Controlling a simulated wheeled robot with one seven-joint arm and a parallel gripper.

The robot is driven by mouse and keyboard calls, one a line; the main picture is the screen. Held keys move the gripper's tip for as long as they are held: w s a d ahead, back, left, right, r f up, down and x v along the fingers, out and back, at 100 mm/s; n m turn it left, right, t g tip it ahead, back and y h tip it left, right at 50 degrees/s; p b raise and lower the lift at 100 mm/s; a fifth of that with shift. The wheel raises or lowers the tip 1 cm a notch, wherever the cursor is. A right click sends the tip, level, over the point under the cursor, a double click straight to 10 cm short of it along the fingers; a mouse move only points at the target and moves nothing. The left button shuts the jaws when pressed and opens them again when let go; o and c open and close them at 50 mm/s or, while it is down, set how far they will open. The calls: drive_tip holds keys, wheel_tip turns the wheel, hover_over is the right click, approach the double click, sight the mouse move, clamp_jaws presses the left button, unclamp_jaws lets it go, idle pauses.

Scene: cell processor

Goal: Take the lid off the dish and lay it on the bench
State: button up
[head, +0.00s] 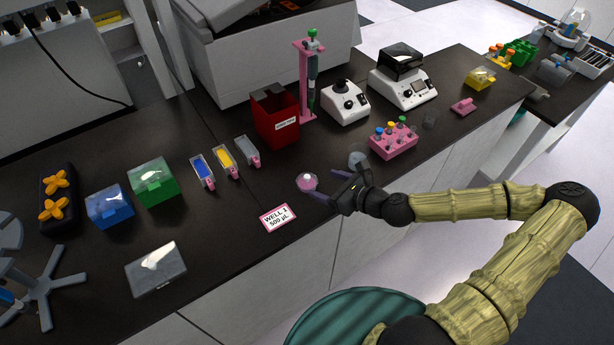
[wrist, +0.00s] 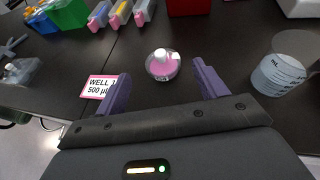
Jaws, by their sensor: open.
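A small round dish (head: 303,187) with pink contents stands on the dark bench, near the middle of the head view. It also shows ahead of my fingers in the wrist view (wrist: 162,72). A clear lid with a pale knob (wrist: 161,54) appears to sit on the dish; its rim is hard to make out. My gripper (head: 326,190) is open and empty, close to the right of the dish in the head view. In the wrist view, its two purple fingers (wrist: 161,75) are spread either side of the dish's line, apparently short of it and not touching.
A "WELL 1 500 µL" card (head: 278,218) lies near the dish. A clear beaker (wrist: 277,74) stands right of my gripper in the wrist view. A pink tube rack (head: 393,143) and red bin (head: 275,118) stand farther back. Bare bench (head: 235,205) lies left of the dish.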

sight(309, 180)
drive_tip(key=p+x, duration=0.1)
drive_tip(key=x, duration=0.7)
drive_tip(key=shift+a, duration=0.1)
drive_tip(key=shift+f, duration=0.1)
drive_tip(key=shift+s, duration=0.1)
clamp_jaws()
drive_tip(key=c, duration=1.3)
unclamp_jaws()
drive_tip(key=shift+f, duration=0.1)
clamp_jaws()
